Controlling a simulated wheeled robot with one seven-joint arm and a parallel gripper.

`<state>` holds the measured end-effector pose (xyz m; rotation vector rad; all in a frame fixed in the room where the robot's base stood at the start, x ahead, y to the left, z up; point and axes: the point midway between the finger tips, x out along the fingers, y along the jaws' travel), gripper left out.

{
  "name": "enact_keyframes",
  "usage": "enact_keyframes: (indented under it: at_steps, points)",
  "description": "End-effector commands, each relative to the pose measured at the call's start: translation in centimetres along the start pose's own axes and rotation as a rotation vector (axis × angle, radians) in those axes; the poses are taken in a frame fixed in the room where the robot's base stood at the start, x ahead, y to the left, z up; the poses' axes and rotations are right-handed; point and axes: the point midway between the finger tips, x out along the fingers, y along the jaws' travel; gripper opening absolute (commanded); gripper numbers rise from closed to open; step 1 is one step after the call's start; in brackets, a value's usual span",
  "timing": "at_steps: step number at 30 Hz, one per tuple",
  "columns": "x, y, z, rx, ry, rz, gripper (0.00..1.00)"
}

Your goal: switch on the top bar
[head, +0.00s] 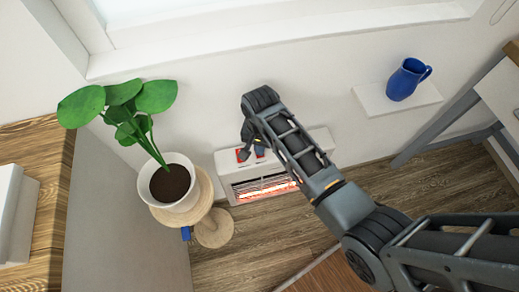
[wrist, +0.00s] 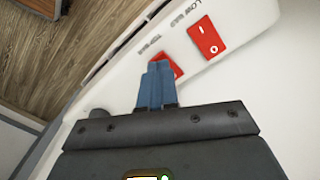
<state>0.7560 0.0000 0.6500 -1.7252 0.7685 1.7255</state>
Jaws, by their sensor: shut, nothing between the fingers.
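A white heater (head: 222,163) stands low against the wall, with an orange-red glow (head: 263,188) in its front. I cannot tell how many bars glow. In the wrist view two red rocker switches sit on its white top. The top bar switch (wrist: 178,70), by the label "TOP BAR", is partly hidden behind my fingers. The low bar switch (wrist: 206,38), marked with a line and a circle, is fully visible to its right. My gripper (wrist: 160,66) is shut and empty, its blue-looking fingertips over or against the top bar switch; contact is unclear. My gripper (head: 247,150) also shows above the heater in the head view.
A potted plant (head: 172,185) on a round stand is left of the heater. A blue jug (head: 405,80) stands on a white wall shelf (head: 375,100) at right. Wooden floor (head: 255,245) in front is open.

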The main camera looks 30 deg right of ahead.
Motion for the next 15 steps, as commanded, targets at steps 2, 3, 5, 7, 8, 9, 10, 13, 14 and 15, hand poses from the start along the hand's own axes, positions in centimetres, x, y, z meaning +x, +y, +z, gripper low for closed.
enact_keyframes:
  at_steps: [2,3,5,7,8,9,10,13,14,15]
  points:
    - [0.15,-0.01,-0.01,0.000,0.000,0.000,0.00]
    - [0.21,-0.01,-0.01,0.000,0.000,0.000,0.00]
    - [0.29,-0.01,-0.01,0.000,0.000,0.000,0.00]
    - [0.38,-0.01,-0.01,0.000,0.000,0.000,0.00]
    - [0.42,-0.01,-0.01,0.000,0.000,0.000,0.00]
    - [0.47,-0.01,-0.01,0.000,0.000,0.000,0.00]
    - [0.51,-0.01,-0.01,0.000,0.000,0.000,0.00]
    - [0.64,-0.01,-0.01,0.000,0.000,0.000,0.00]
    - [0.68,-0.01,-0.01,0.000,0.000,0.000,0.00]
    - [0.74,-0.01,-0.01,0.000,0.000,0.000,0.00]
